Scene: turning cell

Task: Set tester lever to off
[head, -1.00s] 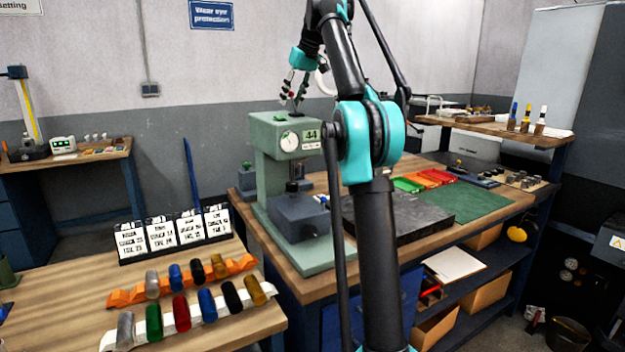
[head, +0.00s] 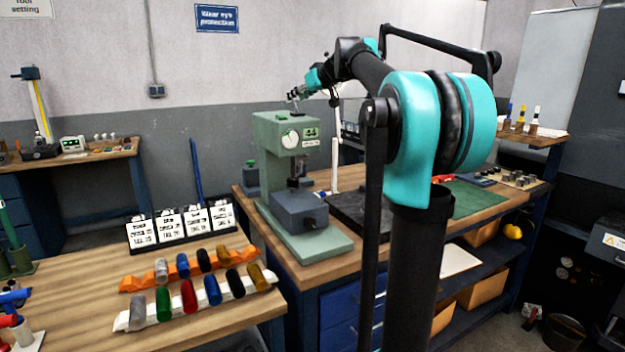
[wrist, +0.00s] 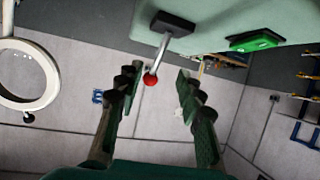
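The tester (head: 277,160) is a pale green bench machine with a round dial and a small display. In the wrist view its lever (wrist: 163,50) is a grey rod on a black mount, ending in a red ball (wrist: 150,81). My gripper (wrist: 157,74) is open, with one dark finger on each side of the red ball in the picture. I see no contact, and the depth between ball and fingertips is hard to judge. In the head view my gripper (head: 296,94) is just above the tester's top; the lever is too small to make out there.
In the wrist view a green part (wrist: 256,41) on a black base sits right of the lever, and a white ring (wrist: 28,75) is at left. A dark plate (head: 352,212) lies right of the tester. Coloured cylinders on racks (head: 195,300) fill the near table.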

